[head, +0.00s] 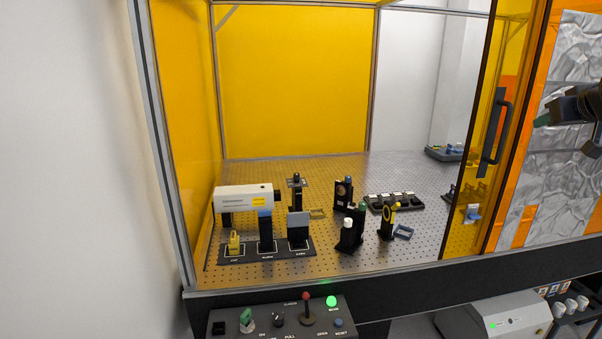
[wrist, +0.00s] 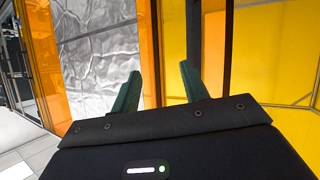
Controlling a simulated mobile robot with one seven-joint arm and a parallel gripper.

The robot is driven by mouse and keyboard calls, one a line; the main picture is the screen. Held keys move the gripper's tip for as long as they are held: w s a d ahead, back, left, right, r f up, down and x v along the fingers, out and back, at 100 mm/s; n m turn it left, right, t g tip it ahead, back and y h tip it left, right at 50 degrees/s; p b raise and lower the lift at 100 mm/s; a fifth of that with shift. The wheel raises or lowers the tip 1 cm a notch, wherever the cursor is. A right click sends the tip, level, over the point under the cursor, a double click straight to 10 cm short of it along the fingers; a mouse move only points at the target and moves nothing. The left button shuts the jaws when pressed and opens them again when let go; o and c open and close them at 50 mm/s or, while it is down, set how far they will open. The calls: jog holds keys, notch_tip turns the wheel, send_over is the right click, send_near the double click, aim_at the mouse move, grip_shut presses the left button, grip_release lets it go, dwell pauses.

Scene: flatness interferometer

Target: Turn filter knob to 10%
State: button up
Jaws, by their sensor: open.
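My gripper (wrist: 160,84) shows in the wrist view with its two green fingers apart and nothing between them. In the head view a green fingertip of my gripper (head: 543,120) shows at the right edge, in front of the foil-covered panel. No knob is clearly labelled as the filter knob, and the small labels are unreadable. Candidates in the head view are a white knob (head: 348,223) on a black mount on the optical table, and a green knob (head: 246,318) and a black knob (head: 278,320) on the front control panel. My gripper is far from all of them. No 10% mark is legible.
The perforated optical table (head: 345,165) stands inside a yellow-walled enclosure, open at the front. A white laser housing (head: 240,199) and several black mounts stand on it. The amber door (head: 488,130) with a black handle (head: 497,125) is at right. A red-topped lever (head: 307,305) rises from the control panel.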

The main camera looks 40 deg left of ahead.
jog(key=s+a+r+n+y, duration=0.1)
jog(key=a+r+n+y, duration=0.2)
jog(key=a+r, duration=0.35)
jog(key=a+r+n+y, duration=0.2)
jog(key=a+r+y, duration=0.15)
jog(key=a, duration=0.65)
jog(key=s+a+r+n+y, duration=0.1)
jog(key=a+r+n+y, duration=0.2)
jog(key=a+r, duration=0.35)
jog(key=w+a+r+n+g+y, duration=0.25)
jog(key=a+n, duration=0.35)
jog(key=a, duration=0.4)
jog(key=n+g+h, duration=1)
jog(key=n+h, duration=0.2)
jog(key=n, duration=2.2)
send_over(297, 174)
jog(key=d, duration=0.4)
notch_tip(297, 174, down, 40)
jog(key=shift+t, duration=0.25)
jog(key=x, duration=1)
jog(key=shift+w+f, duration=0.15)
